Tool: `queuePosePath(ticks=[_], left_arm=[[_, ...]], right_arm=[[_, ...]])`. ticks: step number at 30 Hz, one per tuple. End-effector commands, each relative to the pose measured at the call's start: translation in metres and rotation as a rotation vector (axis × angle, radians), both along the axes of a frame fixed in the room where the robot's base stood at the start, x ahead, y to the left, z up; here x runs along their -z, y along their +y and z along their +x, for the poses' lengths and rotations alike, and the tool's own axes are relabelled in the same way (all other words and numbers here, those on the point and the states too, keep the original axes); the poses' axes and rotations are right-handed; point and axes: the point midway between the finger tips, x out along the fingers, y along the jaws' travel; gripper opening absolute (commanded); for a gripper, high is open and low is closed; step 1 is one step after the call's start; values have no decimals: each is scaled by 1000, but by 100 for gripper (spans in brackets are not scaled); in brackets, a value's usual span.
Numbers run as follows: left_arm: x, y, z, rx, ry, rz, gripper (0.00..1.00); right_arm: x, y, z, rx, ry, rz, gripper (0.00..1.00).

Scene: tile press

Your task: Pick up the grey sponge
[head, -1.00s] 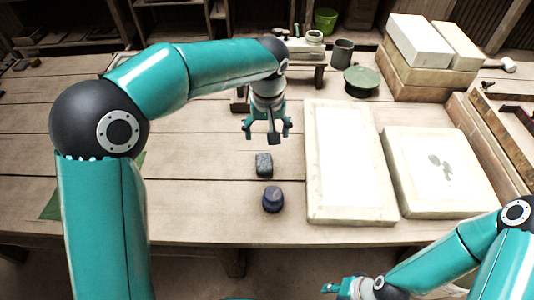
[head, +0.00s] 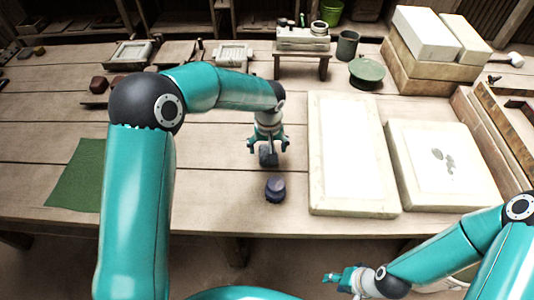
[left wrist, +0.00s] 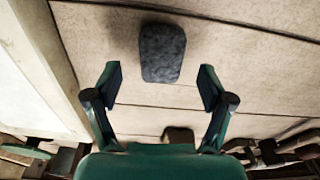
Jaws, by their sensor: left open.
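The grey sponge (left wrist: 162,53) is a dark grey, rounded block lying on the wooden table. In the left wrist view it sits just beyond my fingertips, roughly centred between them. In the head view the sponge (head: 268,160) is partly hidden by my left gripper (head: 268,150), which points down right over it. The left gripper (left wrist: 160,85) is open, its two fingers spread on either side with nothing between them. My right gripper (head: 330,279) is low at the front, off the table edge and far from the sponge; its jaws are too small to read.
A dark blue round object (head: 275,188) stands just in front of the sponge. A white slab (head: 350,150) lies close to the right, with a second slab (head: 445,165) beyond it. A small wooden stand (head: 302,58) is behind. A green cloth (head: 77,175) lies at left.

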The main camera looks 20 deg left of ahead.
Motion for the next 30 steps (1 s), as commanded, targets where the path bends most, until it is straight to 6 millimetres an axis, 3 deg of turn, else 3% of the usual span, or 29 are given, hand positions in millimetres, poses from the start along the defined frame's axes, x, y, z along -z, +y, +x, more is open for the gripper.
queuePosePath(ticks=[6, 15, 24, 30], left_arm=[[28, 4, 4, 1, 2, 0, 81], [32, 3, 5, 0, 1, -1, 80], [32, 3, 5, 1, 1, -1, 30], [32, 3, 5, 1, 1, -1, 27]], right_arm=[[-5, 0, 0, 0, 0, 0, 40], [-4, 0, 0, 0, 0, 0, 40], [-5, 0, 0, 0, 0, 0, 40], [-5, 0, 0, 0, 0, 0, 40]])
